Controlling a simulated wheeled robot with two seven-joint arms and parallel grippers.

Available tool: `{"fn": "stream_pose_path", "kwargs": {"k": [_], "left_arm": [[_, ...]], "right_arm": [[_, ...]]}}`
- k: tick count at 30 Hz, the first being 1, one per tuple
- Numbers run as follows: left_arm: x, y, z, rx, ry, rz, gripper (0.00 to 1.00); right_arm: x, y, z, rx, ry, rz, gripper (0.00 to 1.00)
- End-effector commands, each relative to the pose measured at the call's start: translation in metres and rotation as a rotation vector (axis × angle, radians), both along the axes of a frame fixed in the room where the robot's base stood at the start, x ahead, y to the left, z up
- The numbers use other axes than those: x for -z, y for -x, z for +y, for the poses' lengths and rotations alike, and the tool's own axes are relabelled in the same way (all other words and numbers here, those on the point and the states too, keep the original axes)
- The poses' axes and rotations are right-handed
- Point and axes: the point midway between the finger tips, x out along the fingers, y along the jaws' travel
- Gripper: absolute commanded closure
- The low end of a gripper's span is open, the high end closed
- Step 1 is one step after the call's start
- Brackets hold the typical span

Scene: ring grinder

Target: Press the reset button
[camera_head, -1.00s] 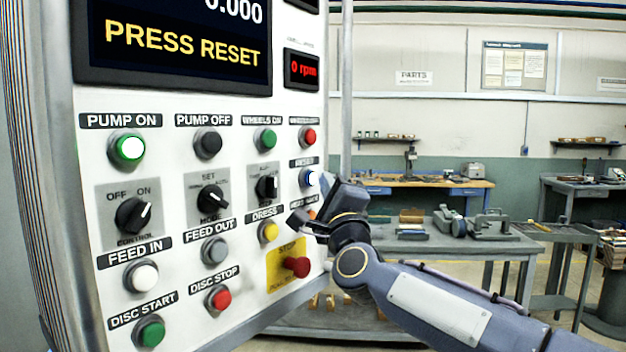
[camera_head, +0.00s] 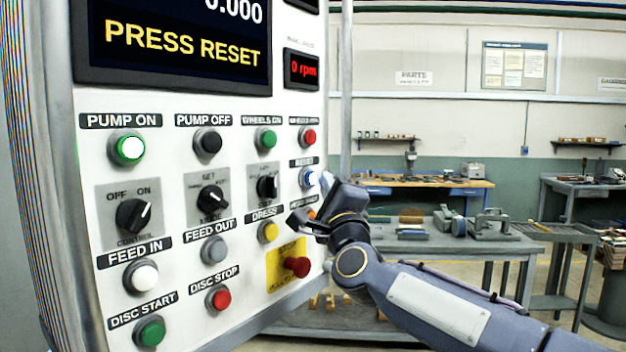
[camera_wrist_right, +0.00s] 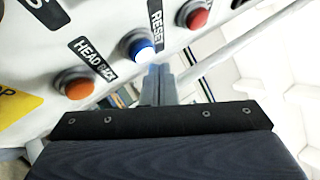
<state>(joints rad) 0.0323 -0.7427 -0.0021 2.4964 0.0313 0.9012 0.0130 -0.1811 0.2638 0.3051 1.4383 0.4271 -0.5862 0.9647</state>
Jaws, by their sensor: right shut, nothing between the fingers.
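The reset button (camera_head: 309,179) is a small blue-and-white lit button at the right side of the white control panel, under a RESET label. In the right wrist view the reset button (camera_wrist_right: 138,46) glows blue and white beside its label. My right gripper (camera_head: 324,183) is shut and empty, just right of the button in the head view. In the right wrist view its closed fingertips (camera_wrist_right: 159,70) are close below and right of the button. I cannot tell whether they touch it. The panel's screen (camera_head: 180,43) reads PRESS RESET. My left gripper is not in view.
An orange head-back button (camera_wrist_right: 74,84) and a red button (camera_wrist_right: 194,15) flank the reset button. A red stop button (camera_head: 296,266) on a yellow plate sits lower on the panel. A workbench (camera_head: 490,243) stands behind my arm at the right.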

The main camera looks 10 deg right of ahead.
Motion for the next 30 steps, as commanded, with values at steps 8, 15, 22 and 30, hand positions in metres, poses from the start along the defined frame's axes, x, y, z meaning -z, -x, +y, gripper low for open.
{"fn": "stream_pose_path", "kwargs": {"k": [8,15,22,30], "left_arm": [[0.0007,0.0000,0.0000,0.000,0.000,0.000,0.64],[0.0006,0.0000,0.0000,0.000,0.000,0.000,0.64],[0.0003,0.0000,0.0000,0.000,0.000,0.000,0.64],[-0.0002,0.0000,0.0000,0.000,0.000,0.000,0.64]], "right_arm": [[-0.0002,-0.0058,0.0056,-0.001,-0.001,0.000,1.00],[-0.0003,-0.0056,0.0054,0.000,-0.001,0.000,1.00],[-0.0002,-0.0067,0.0064,0.000,-0.001,0.000,1.00],[-0.0003,-0.0091,0.0087,-0.001,0.000,0.000,1.00]]}}
